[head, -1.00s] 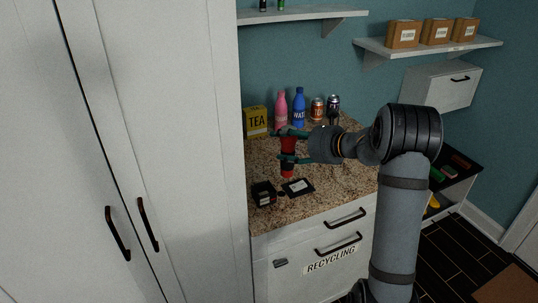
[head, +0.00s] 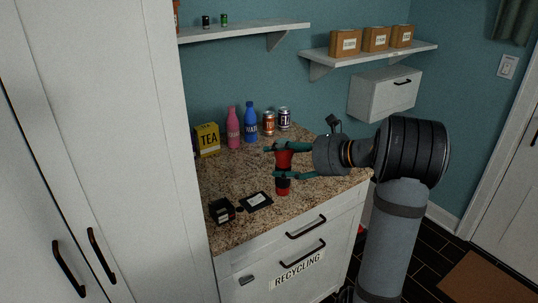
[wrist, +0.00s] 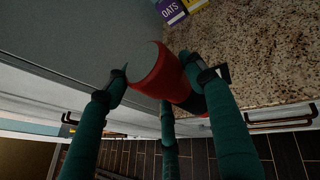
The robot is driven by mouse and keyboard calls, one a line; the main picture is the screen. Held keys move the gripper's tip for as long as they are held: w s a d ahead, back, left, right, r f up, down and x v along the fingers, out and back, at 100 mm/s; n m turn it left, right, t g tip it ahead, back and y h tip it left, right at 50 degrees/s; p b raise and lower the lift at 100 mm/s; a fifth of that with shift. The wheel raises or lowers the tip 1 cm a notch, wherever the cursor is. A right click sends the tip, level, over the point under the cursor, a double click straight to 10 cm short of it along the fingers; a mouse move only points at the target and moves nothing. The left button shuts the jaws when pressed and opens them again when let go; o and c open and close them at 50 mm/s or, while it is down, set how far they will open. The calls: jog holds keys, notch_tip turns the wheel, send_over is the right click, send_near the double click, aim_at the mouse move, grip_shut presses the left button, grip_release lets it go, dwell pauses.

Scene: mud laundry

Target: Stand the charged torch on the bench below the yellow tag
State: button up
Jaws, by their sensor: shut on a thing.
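A red and black torch (head: 283,187) is upright in my gripper (head: 271,163), above or on the front right part of the speckled bench (head: 230,175). I cannot tell whether its base touches the bench. The green fingers are shut around the torch. In the wrist view, the torch (wrist: 160,75) shows its pale round end and red body between the fingers (wrist: 160,88). No yellow tag can be made out in these views.
A black box (head: 222,211) and a flat black pad (head: 256,202) lie left of the torch. A yellow TEA box (head: 207,139), pink bottle (head: 233,128), blue bottle (head: 251,122) and two cans (head: 269,123) stand at the back. A tall cabinet (head: 110,130) borders the left.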

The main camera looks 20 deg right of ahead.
jog(key=s+d+r, duration=0.1)
jog(key=s+d, duration=0.2)
jog(key=s, duration=0.4)
jog(key=s+d+r+p, duration=0.1)
jog(key=s+d, duration=0.2)
jog(key=s, duration=0.5)
jog(key=shift+s+d+r, duration=0.2)
jog(key=shift+d, duration=0.2)
jog(key=shift+y, duration=0.3)
